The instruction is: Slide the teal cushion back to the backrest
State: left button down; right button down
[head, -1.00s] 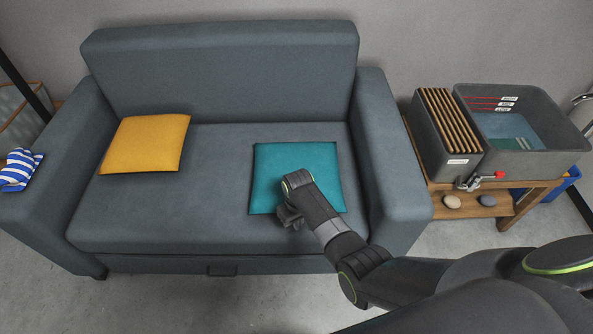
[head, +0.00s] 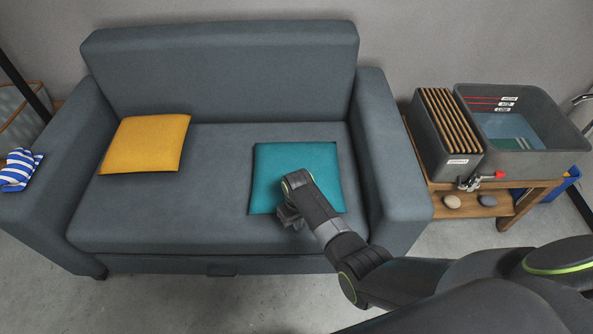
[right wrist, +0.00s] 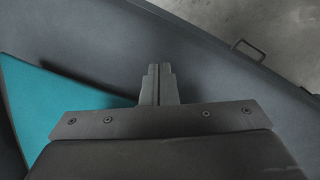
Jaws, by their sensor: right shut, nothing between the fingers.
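The teal cushion (head: 300,163) lies flat on the right part of the sofa seat (head: 225,215), with a strip of seat between its far edge and the backrest (head: 225,75). My right gripper (head: 288,220) is shut and empty at the cushion's front edge, and the arm hides part of that edge. In the right wrist view the closed fingers (right wrist: 158,82) point over the dark seat front, and the teal cushion (right wrist: 55,110) shows at the left, partly behind the gripper body. Whether the fingers touch the cushion, I cannot tell. My left gripper is not in view.
A yellow cushion (head: 145,144) rests on the left of the seat. A striped cloth item (head: 20,169) lies on the left armrest. The right armrest (head: 393,160) stands close to the teal cushion. A wooden bench (head: 520,190) with a grey basin (head: 545,160) stands at the right.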

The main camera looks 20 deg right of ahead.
jog(key=shift+f+b, duration=0.45)
jog(key=shift+f, duration=0.25)
dwell(0.3)
jog(key=shift+r, duration=0.15)
jog(key=shift+r+p, duration=0.3)
jog(key=shift+p, duration=0.35)
jog(key=shift+w+d+f+b, duration=0.1)
jog(key=shift+w+d+b, duration=0.1)
jog(key=shift+w+b, duration=0.35)
jog(key=shift+w+d+f+b, duration=0.15)
jog(key=shift+w+b, duration=0.2)
jog(key=shift+w, duration=0.3)
jog(key=shift+w+d+r+b, duration=0.15)
jog(key=shift+w+b, duration=0.1)
jog(key=shift+w, duration=0.15)
jog(key=shift+w+d+r+b, duration=0.1)
jog(key=shift+w+b, duration=0.1)
jog(key=shift+w, duration=0.15)
